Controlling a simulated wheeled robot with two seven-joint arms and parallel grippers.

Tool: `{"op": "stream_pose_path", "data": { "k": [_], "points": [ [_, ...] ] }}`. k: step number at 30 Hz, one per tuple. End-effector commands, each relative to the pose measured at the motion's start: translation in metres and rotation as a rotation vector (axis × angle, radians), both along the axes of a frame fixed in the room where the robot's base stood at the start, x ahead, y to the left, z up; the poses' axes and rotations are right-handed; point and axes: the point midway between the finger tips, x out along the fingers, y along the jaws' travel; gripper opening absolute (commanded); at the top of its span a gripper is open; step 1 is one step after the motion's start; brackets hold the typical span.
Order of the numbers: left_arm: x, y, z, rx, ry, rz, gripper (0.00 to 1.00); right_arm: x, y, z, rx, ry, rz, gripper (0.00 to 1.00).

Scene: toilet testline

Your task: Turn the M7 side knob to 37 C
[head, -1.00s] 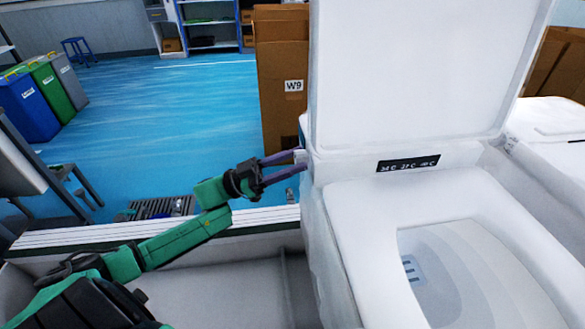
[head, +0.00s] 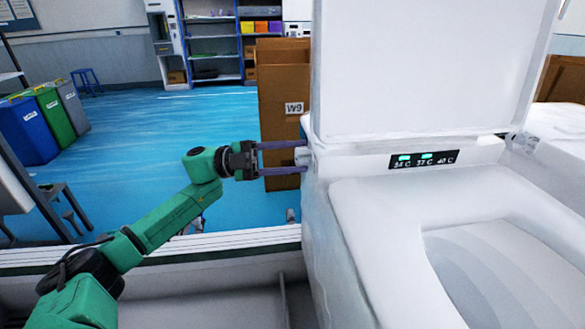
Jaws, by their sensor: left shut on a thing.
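The white toilet (head: 375,215) stands at the right with its lid raised. A small light knob (head: 303,156) sticks out of its left side, near the lid hinge. My left gripper (head: 300,157) reaches in level from the left, its two purple fingers on either side of the knob and shut on it. The fingers hide part of the knob. The black display strip (head: 424,160) behind the seat reads 34 C, 37 C and 40 C. Green lights are lit above 34 C and 37 C; none shows above 40 C. My right gripper is not in view.
A cardboard box stack (head: 284,95) marked W9 stands behind the knob. A second white unit (head: 560,135) is at the right. Blue, green and grey bins (head: 45,120) stand at the far left. A white rail (head: 215,242) runs below my left arm. Blue floor beyond is open.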

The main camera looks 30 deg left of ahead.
Motion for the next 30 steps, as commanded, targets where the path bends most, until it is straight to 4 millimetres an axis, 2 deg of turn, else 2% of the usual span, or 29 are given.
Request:
{"op": "stream_pose_path", "data": {
  "k": [1, 10, 27, 28, 30],
  "points": [
    [0.0002, 0.0003, -0.002, 0.019, -0.027, 0.0, 0.0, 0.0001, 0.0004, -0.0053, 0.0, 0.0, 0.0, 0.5],
    [0.0005, 0.0002, 0.0002, 0.103, -0.136, 0.0, 0.0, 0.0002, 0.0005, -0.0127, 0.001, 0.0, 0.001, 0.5],
    [0.0006, 0.0002, 0.001, 0.126, -0.163, 0.0, 0.0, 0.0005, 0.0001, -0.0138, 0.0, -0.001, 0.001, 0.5],
    [0.0006, 0.0002, 0.0009, 0.125, -0.164, 0.0, 0.51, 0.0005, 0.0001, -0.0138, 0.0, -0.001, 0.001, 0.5],
    [0.0006, 0.0002, 0.0009, 0.125, -0.164, 0.0, 0.77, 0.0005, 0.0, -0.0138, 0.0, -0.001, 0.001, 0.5]
  ]
}}
